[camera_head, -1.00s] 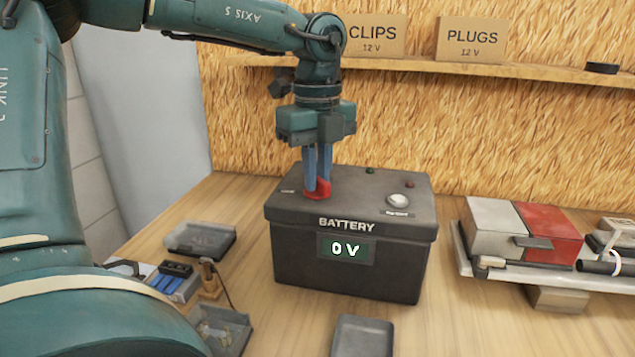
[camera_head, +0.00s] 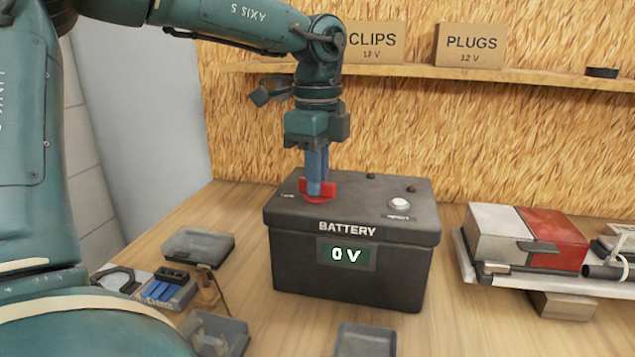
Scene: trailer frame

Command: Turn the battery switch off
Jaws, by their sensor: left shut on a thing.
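The black battery box (camera_head: 290,262) stands on the wooden bench, with "BATTERY" on its front edge. Its display (camera_head: 345,254) reads 0 V. A red switch (camera_head: 328,190) sits on the left part of the lid. My left gripper (camera_head: 315,188) points straight down with its blue fingers shut on the red switch and covers part of its middle. A white round button (camera_head: 400,203) and small dark green and red lamps are on the right of the lid. My right gripper is not in view.
Clear-lidded trays (camera_head: 198,246) and a box with blue items (camera_head: 163,289) lie left of the battery. A grey tray (camera_head: 364,341) is in front. A red and white trailer model (camera_head: 550,236) stands at right. The shelf (camera_head: 440,72) behind holds CLIPS and PLUGS boxes.

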